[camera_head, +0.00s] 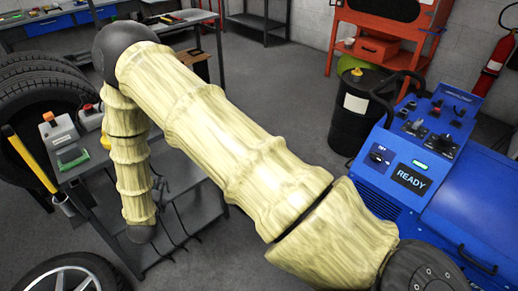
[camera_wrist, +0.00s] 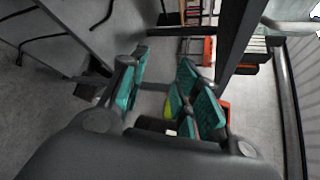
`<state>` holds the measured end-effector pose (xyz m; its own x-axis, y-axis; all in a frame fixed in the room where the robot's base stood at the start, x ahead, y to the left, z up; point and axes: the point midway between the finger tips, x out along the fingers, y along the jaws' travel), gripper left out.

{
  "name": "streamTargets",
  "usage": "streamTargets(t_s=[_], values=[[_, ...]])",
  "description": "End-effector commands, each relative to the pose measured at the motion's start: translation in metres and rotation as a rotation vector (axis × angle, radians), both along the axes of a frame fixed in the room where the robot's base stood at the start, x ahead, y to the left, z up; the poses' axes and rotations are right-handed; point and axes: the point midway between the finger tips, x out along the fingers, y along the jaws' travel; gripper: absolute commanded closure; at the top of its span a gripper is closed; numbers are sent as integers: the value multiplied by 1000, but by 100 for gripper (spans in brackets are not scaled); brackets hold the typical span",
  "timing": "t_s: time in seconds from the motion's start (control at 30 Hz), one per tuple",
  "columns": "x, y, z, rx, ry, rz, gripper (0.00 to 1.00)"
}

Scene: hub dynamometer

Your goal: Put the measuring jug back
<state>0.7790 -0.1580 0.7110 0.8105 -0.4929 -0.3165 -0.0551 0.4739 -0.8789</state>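My gripper (camera_wrist: 165,88) shows in the wrist view with its teal-padded fingers spread apart and nothing seen held between them. In the head view its fingers are hard to make out beside the grey cart (camera_head: 172,222). I cannot pick out the measuring jug for certain. A pale container with an orange-red cap (camera_head: 57,134) and a green handle-like part (camera_head: 73,160) stand on the cart's top, left of my forearm. A small yellow object (camera_head: 356,75) sits on the black drum (camera_head: 360,122); its shape is too small to tell. A yellow-green patch (camera_wrist: 185,126) shows behind the right finger.
Stacked tyres (camera_head: 38,85) stand at the left and a wheel (camera_head: 72,278) lies at the front left. A blue machine with a READY display (camera_head: 411,176) fills the right. A red-orange bench (camera_head: 383,47) stands behind. Grey floor is open between cart and drum.

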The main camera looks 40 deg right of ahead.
Motion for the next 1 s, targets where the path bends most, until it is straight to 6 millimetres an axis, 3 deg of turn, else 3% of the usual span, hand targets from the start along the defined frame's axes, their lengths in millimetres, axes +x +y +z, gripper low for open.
streamTargets(t_s=[0.1, 0.27, 0.5, 0.63, 0.8, 0.9, 1.0], values=[[-39, -12, -43, -161, 235, 170, 69], [-99, -25, -93, -370, 530, 435, 69], [-215, -42, -150, -650, 910, 911, 69], [-287, -51, -169, -778, 1068, 1211, 69], [-381, -61, -177, -903, 1194, 1622, 69], [-424, -65, -174, -949, 1217, 1824, 69], [-453, -67, -171, -975, 1219, 1968, 69]])
